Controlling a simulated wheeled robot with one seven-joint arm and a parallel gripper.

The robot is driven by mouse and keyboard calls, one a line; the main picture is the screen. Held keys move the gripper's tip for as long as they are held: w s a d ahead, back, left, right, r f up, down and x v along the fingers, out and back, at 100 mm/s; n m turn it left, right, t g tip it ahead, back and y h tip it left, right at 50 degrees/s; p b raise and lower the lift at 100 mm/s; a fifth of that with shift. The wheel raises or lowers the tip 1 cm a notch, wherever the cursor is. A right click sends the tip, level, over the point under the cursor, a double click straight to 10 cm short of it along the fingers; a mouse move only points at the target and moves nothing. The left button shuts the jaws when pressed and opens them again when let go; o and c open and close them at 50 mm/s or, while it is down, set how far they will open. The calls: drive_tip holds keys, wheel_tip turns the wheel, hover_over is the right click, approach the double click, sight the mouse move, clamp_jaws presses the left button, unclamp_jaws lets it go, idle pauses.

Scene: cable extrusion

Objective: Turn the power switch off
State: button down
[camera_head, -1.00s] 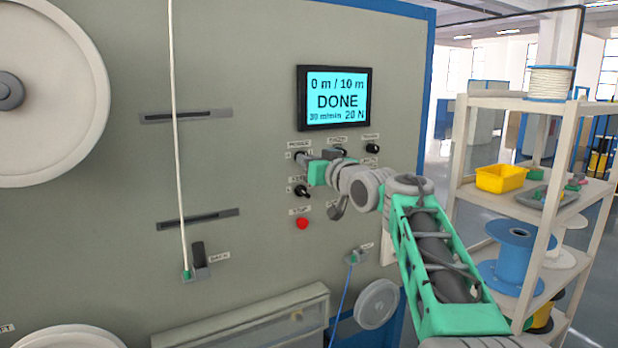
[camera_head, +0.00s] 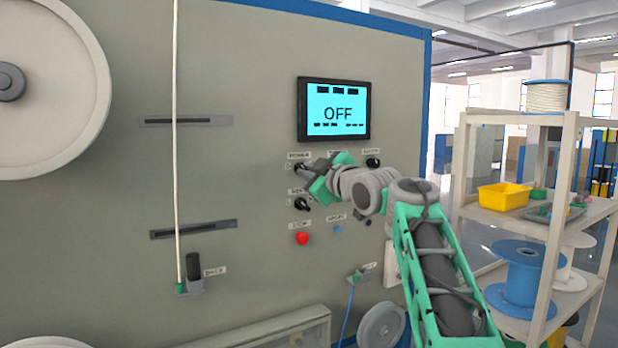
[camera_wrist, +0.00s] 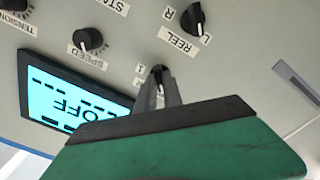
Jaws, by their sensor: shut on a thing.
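The power switch (camera_head: 299,167) is a small dark knob on the grey machine panel, under a label that reads POWER. My gripper (camera_head: 305,171) is at this knob, with its fingers shut on it. In the wrist view the fingertips (camera_wrist: 162,84) close around the dark knob (camera_wrist: 158,71), and the gripper's body hides part of the panel. The machine's screen (camera_head: 338,112) reads OFF on a cyan ground; it also shows upside down in the wrist view (camera_wrist: 72,98).
Other knobs sit close by: reel (camera_wrist: 193,19), speed (camera_wrist: 88,40) and one at the upper right (camera_head: 373,162). The red stop button (camera_head: 302,238) and a blue button (camera_head: 338,230) are below. A shelf (camera_head: 490,213) with spools and a yellow bin stands at the right.

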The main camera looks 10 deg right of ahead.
drive_tip(key=shift+n, duration=0.3)
drive_tip(key=c, duration=1.5)
unclamp_jaws()
drive_tip(key=b+v, duration=0.2)
drive_tip(key=v, duration=0.5)
drive_tip(key=shift+s+d, duration=0.1)
drive_tip(key=shift+s, duration=0.25)
